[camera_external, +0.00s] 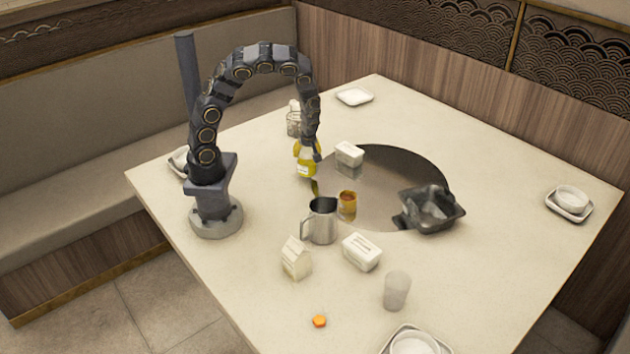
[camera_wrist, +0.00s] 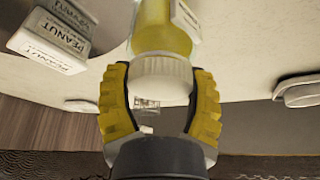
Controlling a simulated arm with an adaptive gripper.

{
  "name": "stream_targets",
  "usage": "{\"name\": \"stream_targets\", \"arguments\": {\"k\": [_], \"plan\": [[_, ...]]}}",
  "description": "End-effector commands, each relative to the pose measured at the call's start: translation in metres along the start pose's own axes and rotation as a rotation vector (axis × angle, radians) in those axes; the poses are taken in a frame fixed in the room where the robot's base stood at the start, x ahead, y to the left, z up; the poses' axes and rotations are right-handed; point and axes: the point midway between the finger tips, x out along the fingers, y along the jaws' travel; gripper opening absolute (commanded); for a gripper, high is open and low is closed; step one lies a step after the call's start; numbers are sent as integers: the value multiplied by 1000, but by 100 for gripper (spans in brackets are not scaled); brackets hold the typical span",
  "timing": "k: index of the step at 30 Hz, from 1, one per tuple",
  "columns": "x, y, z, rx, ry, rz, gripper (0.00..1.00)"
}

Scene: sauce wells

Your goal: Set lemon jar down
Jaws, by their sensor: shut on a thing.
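My gripper (camera_external: 309,147) is shut on the lemon jar (camera_external: 304,166), a yellow jar with a white label. In the wrist view, the yellow-padded fingers of my gripper (camera_wrist: 160,100) close around the jar's white ribbed cap (camera_wrist: 162,72), and the yellow body (camera_wrist: 162,30) extends beyond it. The jar looks upright, beside the left edge of the dark glossy disc (camera_external: 400,165). A small yellow patch below it on the disc looks like its reflection. I cannot tell whether the jar's base touches the table.
A white peanut tub (camera_external: 349,153) stands to the right; its label shows in the wrist view (camera_wrist: 48,45). A metal pitcher (camera_external: 322,222), an orange jar (camera_external: 348,204) and a black pan (camera_external: 432,208) stand nearer. A wire basket (camera_external: 294,124) is behind. The table (camera_external: 260,195) is clear left of the pitcher.

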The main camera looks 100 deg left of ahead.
Motion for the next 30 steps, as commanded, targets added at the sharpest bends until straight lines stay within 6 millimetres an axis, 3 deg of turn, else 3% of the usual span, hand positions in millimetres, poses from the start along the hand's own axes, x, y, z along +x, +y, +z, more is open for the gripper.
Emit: {"name": "stream_targets", "arguments": {"k": [5, 16, 17, 18, 19, 30], "plan": [[21, -1, 9, 2, 0, -2, 26], [25, 0, 10, 1, 0, 0, 26], [25, 0, 10, 1, 0, 0, 67], [24, 0, 10, 0, 0, 0, 84], [24, 0, 10, 0, 0, 0, 89], [22, 0, 9, 0, 0, 2, 89]]}}
